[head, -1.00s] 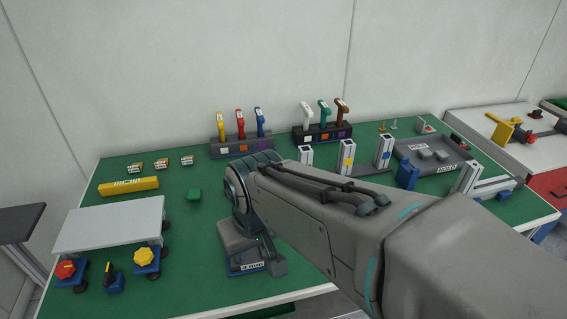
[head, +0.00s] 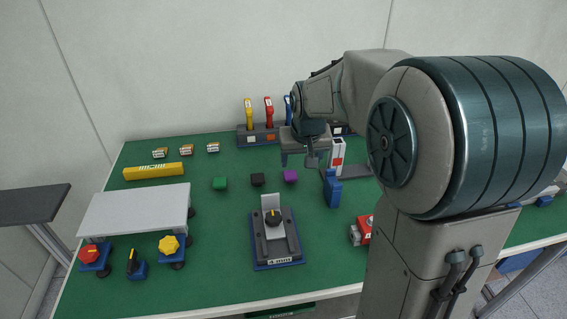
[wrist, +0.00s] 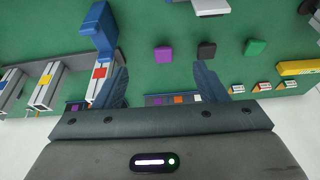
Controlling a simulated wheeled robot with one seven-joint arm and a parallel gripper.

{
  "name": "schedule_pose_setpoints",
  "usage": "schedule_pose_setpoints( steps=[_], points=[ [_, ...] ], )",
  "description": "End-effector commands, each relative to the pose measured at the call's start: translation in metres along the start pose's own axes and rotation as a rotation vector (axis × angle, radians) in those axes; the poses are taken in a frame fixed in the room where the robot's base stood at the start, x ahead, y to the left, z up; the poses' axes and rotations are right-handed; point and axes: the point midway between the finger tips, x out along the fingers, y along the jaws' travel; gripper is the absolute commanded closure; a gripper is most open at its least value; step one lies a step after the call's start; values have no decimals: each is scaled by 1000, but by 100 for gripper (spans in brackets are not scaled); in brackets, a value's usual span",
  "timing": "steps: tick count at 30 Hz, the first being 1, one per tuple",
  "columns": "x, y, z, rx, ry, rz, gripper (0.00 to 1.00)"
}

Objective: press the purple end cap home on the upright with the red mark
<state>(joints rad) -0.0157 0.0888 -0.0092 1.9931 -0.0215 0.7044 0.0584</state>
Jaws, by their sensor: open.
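The purple end cap (head: 290,175) is a small block lying on the green bench; it also shows in the wrist view (wrist: 163,54), ahead of my fingertips and roughly centred between them. The upright with the red mark (head: 337,152) is a pale post, right of the cap. In the wrist view the upright (wrist: 101,75) is partly behind my left-hand finger. My gripper (head: 298,160) is open and empty, fingers downward, behind the purple cap in the head view. In the wrist view my gripper (wrist: 161,72) has its fingers wide apart.
A black cap (head: 257,179) and a green cap (head: 220,183) lie left of the purple one. A blue block (head: 332,188) stands close in front of the red-marked upright. A fixture with a black knob (head: 272,240) sits nearer. Coloured-handled tools (head: 268,113) stand in a rack behind.

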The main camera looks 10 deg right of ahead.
Motion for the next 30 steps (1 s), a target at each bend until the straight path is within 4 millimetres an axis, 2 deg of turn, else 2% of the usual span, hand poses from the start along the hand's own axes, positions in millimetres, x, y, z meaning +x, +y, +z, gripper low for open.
schedule_pose_setpoints(
  steps=[1, 3, 9, 14, 21, 24, 30],
  points=[
    [16, -1, -14, 1, 3, 1, 35],
    [31, -2, -31, 2, 15, 2, 35],
    [57, -3, -58, 5, 34, 3, 35],
    [76, -4, -62, 5, 34, 3, 35],
    [123, -3, -63, 5, 33, 3, 35],
    [136, -4, -64, 5, 36, 3, 35],
    [148, -4, -65, 5, 37, 3, 35]
  ],
)
